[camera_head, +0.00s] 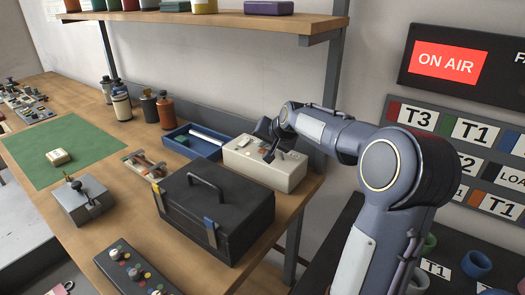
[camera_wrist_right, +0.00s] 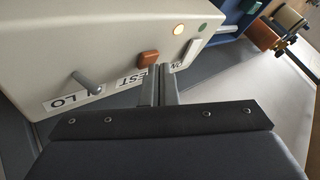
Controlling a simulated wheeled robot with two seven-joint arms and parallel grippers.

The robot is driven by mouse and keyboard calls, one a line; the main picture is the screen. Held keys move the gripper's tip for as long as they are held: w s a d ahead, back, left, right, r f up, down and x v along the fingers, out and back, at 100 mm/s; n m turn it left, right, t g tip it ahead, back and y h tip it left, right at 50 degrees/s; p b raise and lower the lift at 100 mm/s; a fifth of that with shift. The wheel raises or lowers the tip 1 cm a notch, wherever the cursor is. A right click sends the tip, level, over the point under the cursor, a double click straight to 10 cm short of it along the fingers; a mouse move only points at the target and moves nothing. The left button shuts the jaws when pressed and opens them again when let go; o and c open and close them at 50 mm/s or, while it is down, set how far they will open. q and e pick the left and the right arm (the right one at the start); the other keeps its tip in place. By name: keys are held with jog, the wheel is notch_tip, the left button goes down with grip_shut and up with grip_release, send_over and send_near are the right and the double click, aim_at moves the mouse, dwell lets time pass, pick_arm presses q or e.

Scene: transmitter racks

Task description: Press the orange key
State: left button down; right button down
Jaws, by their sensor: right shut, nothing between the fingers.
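The orange key (camera_wrist_right: 147,59) is a small block on the cream control box (camera_wrist_right: 85,35), above a label of which "EST" shows. The cream box also stands at the right end of the bench in the head view (camera_head: 284,172), where I cannot make out the key. My right gripper (camera_head: 269,154) is over this box. In the wrist view its fingers (camera_wrist_right: 159,72) are shut together and empty, with the tips right by the orange key's lower edge. I cannot tell whether they touch it. My left gripper is not in view.
The box also has a metal lever (camera_wrist_right: 87,81), a white key (camera_wrist_right: 193,51), a lit lamp (camera_wrist_right: 179,28) and a green lamp (camera_wrist_right: 203,27). A black toolbox (camera_head: 214,220) stands in front of it and a blue tray (camera_head: 178,147) to its left. A shelf (camera_head: 225,22) runs above.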

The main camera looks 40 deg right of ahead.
dwell(0.4)
jog(key=shift+r+p, duration=0.35)
jog(key=shift+p, duration=0.05)
notch_tip(320, 180, up, 6)
jog(key=p, duration=0.5)
dwell(0.3)
